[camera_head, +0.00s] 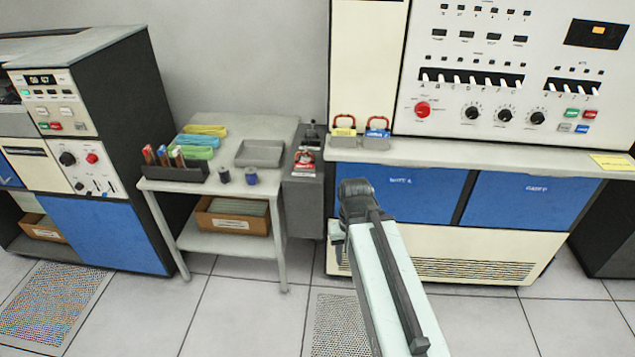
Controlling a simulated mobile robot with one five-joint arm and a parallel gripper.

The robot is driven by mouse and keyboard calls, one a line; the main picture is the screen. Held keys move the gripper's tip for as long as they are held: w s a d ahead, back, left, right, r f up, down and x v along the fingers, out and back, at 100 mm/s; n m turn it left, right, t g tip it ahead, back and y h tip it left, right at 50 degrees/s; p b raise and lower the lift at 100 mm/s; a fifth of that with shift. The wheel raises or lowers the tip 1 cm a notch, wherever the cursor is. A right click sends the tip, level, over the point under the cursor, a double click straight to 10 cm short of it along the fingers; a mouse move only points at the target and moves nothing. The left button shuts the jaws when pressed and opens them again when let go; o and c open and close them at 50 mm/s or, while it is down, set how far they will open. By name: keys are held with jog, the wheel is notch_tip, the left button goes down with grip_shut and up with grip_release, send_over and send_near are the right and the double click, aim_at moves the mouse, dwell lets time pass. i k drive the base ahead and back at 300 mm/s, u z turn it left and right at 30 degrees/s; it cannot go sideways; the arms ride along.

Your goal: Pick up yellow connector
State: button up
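A small yellow block with a dark reddish loop handle, which looks like the yellow connector (343,133), stands on the left end of the console ledge. A similar blue connector (377,138) stands just to its right. A red one (304,164) sits lower and to the left, on a grey box. My gripper (341,236) is at the far end of my pale arm, in front of the console and below the ledge, apart from the yellow connector. Its fingers are mostly hidden by the dark wrist joint, so I cannot tell whether it is open or shut.
A grey side table (272,130) at left holds yellow, blue and green cable bundles, a tray (260,153), a dark holder (175,172) and two small spools. The console ledge (470,159) is mostly bare right of the connectors. Floor is free in front.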

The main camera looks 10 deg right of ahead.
aim_at(343, 136)
jog(key=i, duration=0.9)
